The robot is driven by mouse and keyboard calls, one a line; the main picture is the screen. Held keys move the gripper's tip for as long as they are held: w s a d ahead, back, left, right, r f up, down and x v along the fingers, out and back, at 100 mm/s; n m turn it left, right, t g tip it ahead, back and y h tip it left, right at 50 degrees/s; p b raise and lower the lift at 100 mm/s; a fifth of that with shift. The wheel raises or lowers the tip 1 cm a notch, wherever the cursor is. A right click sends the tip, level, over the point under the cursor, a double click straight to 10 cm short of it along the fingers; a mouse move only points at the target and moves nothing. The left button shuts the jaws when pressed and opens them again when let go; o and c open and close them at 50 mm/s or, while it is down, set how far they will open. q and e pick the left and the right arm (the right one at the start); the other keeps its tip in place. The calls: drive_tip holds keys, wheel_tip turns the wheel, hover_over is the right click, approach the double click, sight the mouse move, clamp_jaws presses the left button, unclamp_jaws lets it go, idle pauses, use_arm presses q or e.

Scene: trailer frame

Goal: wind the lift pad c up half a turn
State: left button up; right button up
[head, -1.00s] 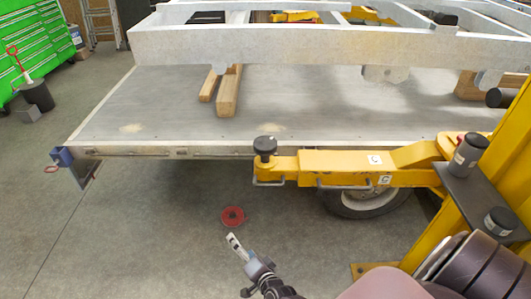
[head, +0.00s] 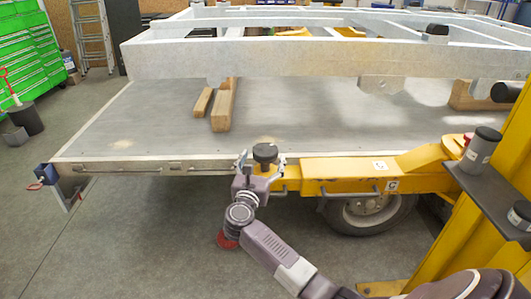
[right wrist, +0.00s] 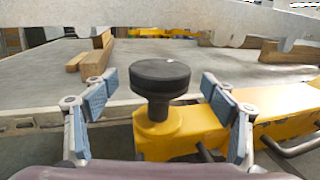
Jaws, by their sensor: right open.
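The lift pad c is a black round pad (head: 265,152) on a short stem at the end of the yellow lift arm (head: 340,168), which carries white C labels. In the right wrist view the pad (right wrist: 160,76) stands upright in the middle, ahead of the fingers. My right gripper (head: 260,158) is open at the pad. In the right wrist view its two blue-padded fingers (right wrist: 160,108) are spread to the left and right of the pad and stem, with gaps on both sides. My left gripper is not in view.
A grey trailer deck (head: 150,120) lies behind the pad, with wooden blocks (head: 222,108) on it. A pale metal frame (head: 250,62) is above it. A yellow post (head: 440,240) with a dark shelf (head: 490,190) stands right.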

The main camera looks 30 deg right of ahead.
drive_tip(key=shift+x, duration=1.75)
drive_tip(key=c, duration=1.2)
